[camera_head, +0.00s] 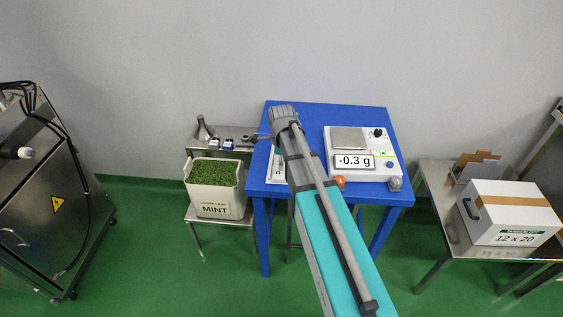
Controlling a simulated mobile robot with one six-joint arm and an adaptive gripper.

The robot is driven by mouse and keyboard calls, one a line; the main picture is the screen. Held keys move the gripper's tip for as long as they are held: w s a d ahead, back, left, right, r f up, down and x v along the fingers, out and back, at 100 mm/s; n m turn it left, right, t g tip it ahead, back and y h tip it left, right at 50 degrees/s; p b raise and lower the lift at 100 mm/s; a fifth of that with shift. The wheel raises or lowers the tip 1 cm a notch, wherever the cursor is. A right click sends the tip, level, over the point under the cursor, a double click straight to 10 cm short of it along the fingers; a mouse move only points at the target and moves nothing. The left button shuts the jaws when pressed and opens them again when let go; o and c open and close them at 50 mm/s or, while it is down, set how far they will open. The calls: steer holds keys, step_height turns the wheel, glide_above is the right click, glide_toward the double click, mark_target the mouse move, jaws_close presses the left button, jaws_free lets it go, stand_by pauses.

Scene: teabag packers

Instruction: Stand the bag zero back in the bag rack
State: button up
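My arm reaches from the lower right up over the blue table. My gripper (256,138) seems to be the small dark shape left of the wrist, near the table's left edge and the steel stand beside it. It is too small to tell whether it is open or shut, or whether it holds anything. I cannot make out the bag zero or the bag rack. A white sheet or panel with print (276,168) lies on the blue table, partly hidden by my arm.
The blue table (300,106) bears a white scale (390,172) reading -0.3 g and an orange knob (339,182). A steel stand (240,131) holds a funnel (203,129), small white-blue items (221,144) and a MINT bin (215,201). A box marked 12 x 20 (508,214) stands right.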

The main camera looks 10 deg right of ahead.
step_height(320, 180, up, 9)
steer(key=p, duration=0.8)
steer(key=shift+r+p, duration=0.2)
steer(key=shift+p, duration=0.2)
stand_by(0.4)
steer(key=s+n, duration=1.6)
steer(key=n, duration=0.5)
steer(key=shift+n, duration=0.3)
